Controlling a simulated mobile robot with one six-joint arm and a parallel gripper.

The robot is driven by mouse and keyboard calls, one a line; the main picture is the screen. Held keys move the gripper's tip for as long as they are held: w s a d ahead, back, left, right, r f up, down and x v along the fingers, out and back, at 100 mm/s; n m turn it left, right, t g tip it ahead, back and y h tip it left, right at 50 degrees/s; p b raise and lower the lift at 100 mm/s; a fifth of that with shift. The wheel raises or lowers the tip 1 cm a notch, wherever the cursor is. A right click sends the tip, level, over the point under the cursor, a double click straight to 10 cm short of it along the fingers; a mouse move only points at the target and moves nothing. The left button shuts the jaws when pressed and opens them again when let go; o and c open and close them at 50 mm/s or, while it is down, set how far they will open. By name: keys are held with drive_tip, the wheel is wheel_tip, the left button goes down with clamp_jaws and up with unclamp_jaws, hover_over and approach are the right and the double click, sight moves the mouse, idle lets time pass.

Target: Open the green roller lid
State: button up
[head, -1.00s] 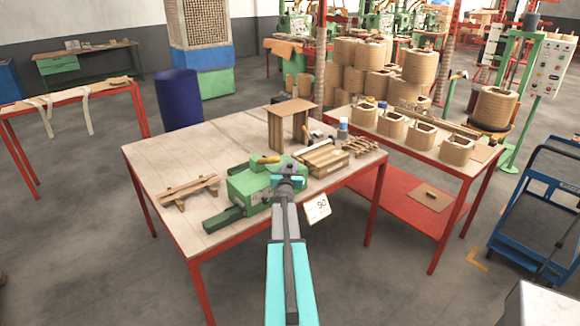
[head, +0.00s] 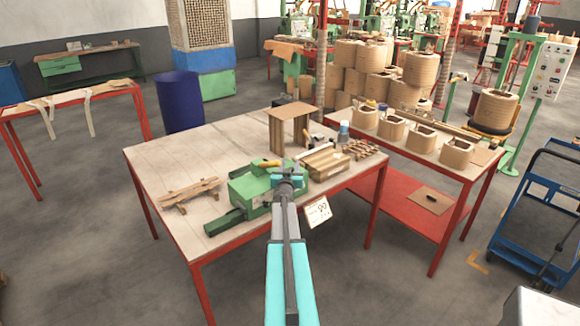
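A green machine (head: 248,191) lies on the wooden table, with a long dark green bar at its left end. I cannot clearly make out a separate roller lid on it. A small orange-brown handle-like piece (head: 270,163) shows at its back edge. My gripper (head: 288,178) is over the right end of the green machine and covers part of it. Whether it touches the machine, and whether its fingers are open or shut, is too small and hidden to tell.
The table (head: 165,150) also holds a wooden rack (head: 190,193), a wooden stand (head: 292,124), a wooden box (head: 324,165) and slatted pieces (head: 362,149). A white card (head: 318,213) hangs at the front edge. The table's back left is clear.

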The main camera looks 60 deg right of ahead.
drive_tip(key=shift+s+a+f, duration=0.1)
drive_tip(key=shift+s, duration=0.05)
drive_tip(key=b+v, duration=0.3)
drive_tip(key=v, duration=1)
drive_tip(key=shift+a, duration=0.25)
idle(0.5)
idle(0.4)
